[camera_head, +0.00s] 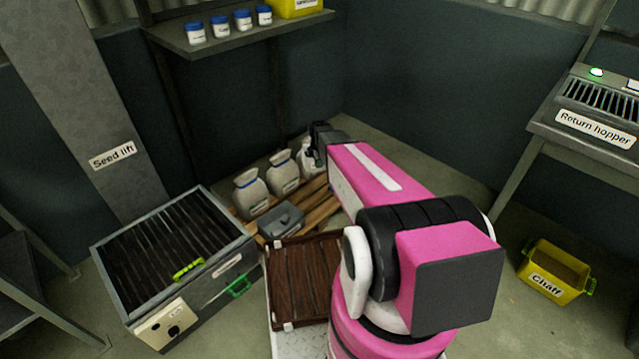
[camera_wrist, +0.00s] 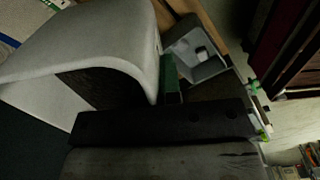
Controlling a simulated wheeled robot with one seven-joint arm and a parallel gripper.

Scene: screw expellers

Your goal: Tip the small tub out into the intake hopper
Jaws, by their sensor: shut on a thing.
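My gripper (camera_head: 318,142) is at the back corner, beside the rightmost of several pale sacks. In the wrist view, a large pale, curved thing (camera_wrist: 90,45) with a dark underside or inside fills the left. A green piece (camera_wrist: 170,78) shows against its right edge, close to my dark gripper parts. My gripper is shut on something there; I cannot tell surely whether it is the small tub. A grated metal box (camera_head: 175,250) stands at the left with green handles and an unreadable label. I cannot tell whether it is the intake hopper.
A wooden pallet (camera_head: 318,205) carries the sacks (camera_head: 250,190) and a grey box (camera_head: 281,221). A brown slatted tray (camera_head: 300,285) is nearer. The return hopper (camera_head: 590,115) and yellow chaff tub (camera_head: 553,272) stand right. A jar shelf (camera_head: 240,40) overhangs the back.

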